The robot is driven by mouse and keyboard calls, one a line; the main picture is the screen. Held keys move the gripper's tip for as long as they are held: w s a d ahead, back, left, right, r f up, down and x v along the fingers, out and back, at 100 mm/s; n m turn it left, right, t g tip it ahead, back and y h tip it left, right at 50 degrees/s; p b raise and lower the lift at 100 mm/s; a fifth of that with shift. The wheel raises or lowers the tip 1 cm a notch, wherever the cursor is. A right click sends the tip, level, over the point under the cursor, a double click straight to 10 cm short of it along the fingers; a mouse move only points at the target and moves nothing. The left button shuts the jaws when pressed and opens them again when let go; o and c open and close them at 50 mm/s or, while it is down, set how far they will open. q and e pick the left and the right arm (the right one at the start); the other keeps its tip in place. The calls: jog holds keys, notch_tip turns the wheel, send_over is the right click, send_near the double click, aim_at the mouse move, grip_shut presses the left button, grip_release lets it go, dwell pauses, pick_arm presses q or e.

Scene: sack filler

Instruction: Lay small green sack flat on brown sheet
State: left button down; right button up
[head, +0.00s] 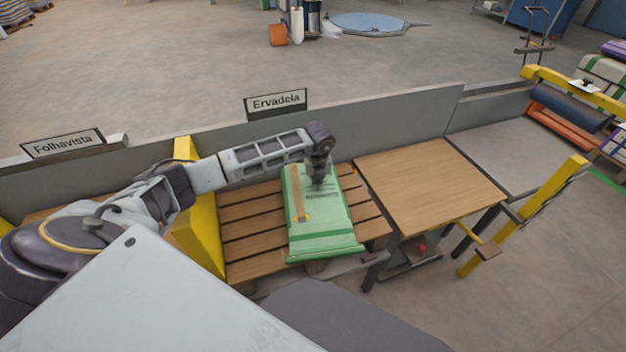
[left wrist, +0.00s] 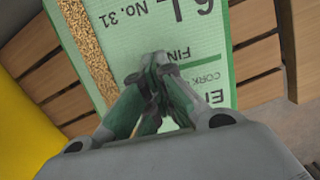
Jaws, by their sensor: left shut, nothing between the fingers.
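The green sack (head: 325,235) lies flat on a slatted wooden pallet (head: 245,232). It has a pale printed label and a tan grainy strip along its left side. My left gripper (head: 318,184) points down over the upper part of the sack, fingers shut and empty. In the left wrist view the fingertips (left wrist: 158,64) meet over the printed face of the sack (left wrist: 185,28); I cannot tell whether they touch it. I cannot make out a separate brown sheet; bare brown slats show around the sack. My right gripper is not in view.
A wooden-topped table (head: 425,185) stands right of the pallet, its top clear. A yellow post (head: 200,235) stands at the pallet's left. A low grey wall (head: 380,120) with an "Ervadela" sign (head: 276,103) runs behind. A yellow frame (head: 530,215) stands right of the table.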

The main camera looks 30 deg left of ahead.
pick_arm(q)
jog(key=shift+s+d+f, duration=0.5)
jog(key=shift+s+f, duration=0.05)
jog(key=shift+s, duration=0.15)
jog(key=shift+s+d, duration=0.1)
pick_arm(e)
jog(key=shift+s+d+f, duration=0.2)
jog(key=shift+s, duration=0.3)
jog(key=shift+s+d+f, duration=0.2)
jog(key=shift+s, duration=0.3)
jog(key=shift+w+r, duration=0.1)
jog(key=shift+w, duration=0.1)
pick_arm(q)
jog(key=shift+r+p, duration=0.4)
jog(key=shift+p, duration=0.15)
jog(key=shift+w+r, duration=0.2)
jog(key=shift+r, duration=0.25)
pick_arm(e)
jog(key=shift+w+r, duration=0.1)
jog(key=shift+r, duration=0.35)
pick_arm(q)
jog(key=shift+w+a, duration=0.1)
jog(key=shift+a, duration=0.1)
jog(key=shift+r, duration=0.1)
